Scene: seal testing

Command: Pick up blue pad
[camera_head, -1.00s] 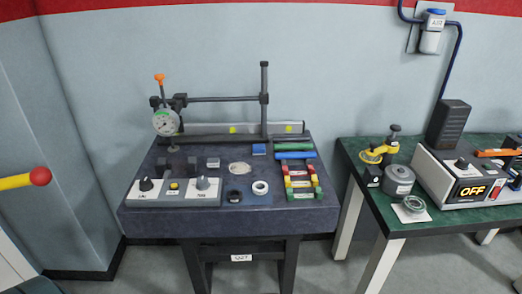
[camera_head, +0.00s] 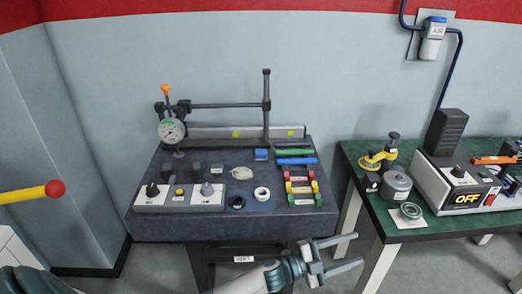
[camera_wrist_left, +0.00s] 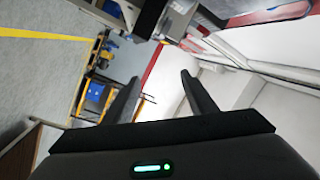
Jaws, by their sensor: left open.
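In the left wrist view the same open fingers (camera_wrist_left: 160,90) show against the room, with no pad in sight. My right gripper is not in view.
A dial gauge (camera_head: 171,130) on a stand and a control panel (camera_head: 180,197) are on the table's left. A black ring (camera_head: 237,202), a white ring (camera_head: 262,193) and a coloured rack (camera_head: 302,188) are in front of the pad. A green bench (camera_head: 372,205) stands to the right.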

